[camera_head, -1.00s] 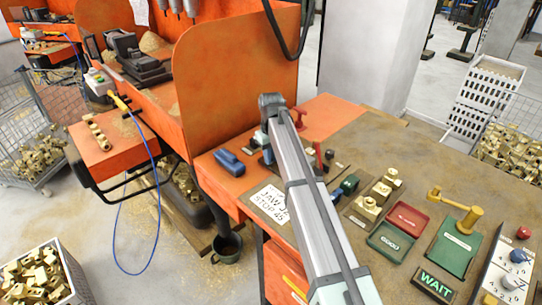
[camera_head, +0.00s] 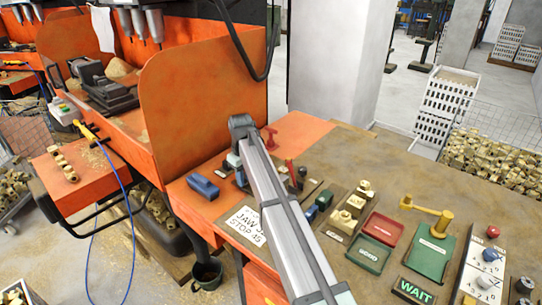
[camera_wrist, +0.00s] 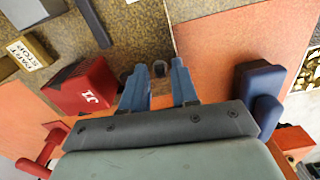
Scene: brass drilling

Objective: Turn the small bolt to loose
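My gripper (camera_wrist: 158,72) shows in the wrist view with its two blue fingers apart and nothing clamped between them. A small dark round piece (camera_wrist: 159,68) shows between the fingertips, at the edge of the orange surface. I cannot tell for sure whether it is the small bolt, or whether a finger touches it. A red block with white marking (camera_wrist: 88,88) stands just left of the fingers. In the head view my arm hides much of the area around my gripper, and no bolt can be made out there.
A dark blue block (camera_wrist: 257,90) lies right of the fingers; it also shows in the head view (camera_head: 202,187). A red-handled part (camera_wrist: 42,152) is at lower left. An orange partition (camera_head: 203,95) rises behind.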

